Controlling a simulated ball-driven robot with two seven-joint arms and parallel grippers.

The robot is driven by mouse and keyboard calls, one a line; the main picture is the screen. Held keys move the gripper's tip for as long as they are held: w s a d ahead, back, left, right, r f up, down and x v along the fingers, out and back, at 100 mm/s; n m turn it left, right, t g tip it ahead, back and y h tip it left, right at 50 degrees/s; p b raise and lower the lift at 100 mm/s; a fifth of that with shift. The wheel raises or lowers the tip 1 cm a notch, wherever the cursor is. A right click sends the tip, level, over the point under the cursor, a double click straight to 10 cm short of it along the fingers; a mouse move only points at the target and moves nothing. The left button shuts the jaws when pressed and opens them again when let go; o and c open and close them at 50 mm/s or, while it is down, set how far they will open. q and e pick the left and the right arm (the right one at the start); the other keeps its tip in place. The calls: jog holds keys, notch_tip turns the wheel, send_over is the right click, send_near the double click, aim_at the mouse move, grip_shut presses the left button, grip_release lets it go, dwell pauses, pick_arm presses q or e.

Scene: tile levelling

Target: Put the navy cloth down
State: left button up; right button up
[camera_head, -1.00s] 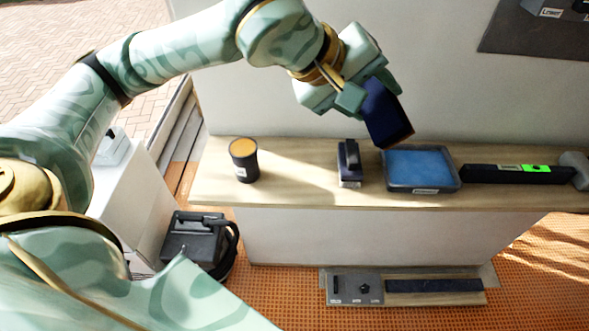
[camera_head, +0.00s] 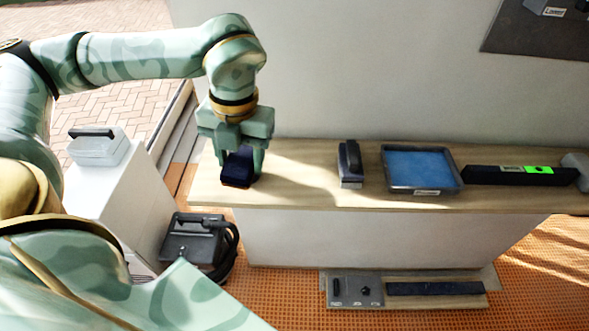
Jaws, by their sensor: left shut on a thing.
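The navy cloth (camera_head: 237,170) is a dark folded block at the left end of the wooden bench top (camera_head: 300,184). My left gripper (camera_head: 240,160) points down and is shut on the cloth, its fingers on either side. The cloth is low over the bench near its front edge; I cannot tell if it touches the wood. The dark cup with the orange top is hidden behind the gripper and cloth. My right gripper is not in view.
On the bench stand a dark handled block (camera_head: 350,165), a grey tray with a blue inside (camera_head: 388,183) and a black level with a green window (camera_head: 490,175). A black case (camera_head: 195,238) sits on the floor. The wood between my gripper and the handled block is clear.

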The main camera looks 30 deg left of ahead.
pick_arm(q)
jog(key=shift+s+n+h, duration=0.3)
jog(key=shift+s+n, duration=0.05)
jog(key=shift+n, duration=0.55)
jog(key=shift+w, duration=0.1)
jog(key=w+d+f, duration=0.2)
jog(key=w+f, duration=0.3)
jog(key=w, duration=0.4)
jog(key=b, duration=0.2)
send_over(294, 175)
jog(key=f, duration=0.4)
jog(key=shift+s, duration=0.4)
jog(key=shift+w+f, duration=0.15)
jog(key=shift+f, duration=0.05)
jog(key=f, duration=0.3)
jog(key=shift+w+f, duration=0.15)
jog(key=shift+w, duration=0.05)
jog(key=shift+c, duration=0.3)
jog(key=o, duration=0.9)
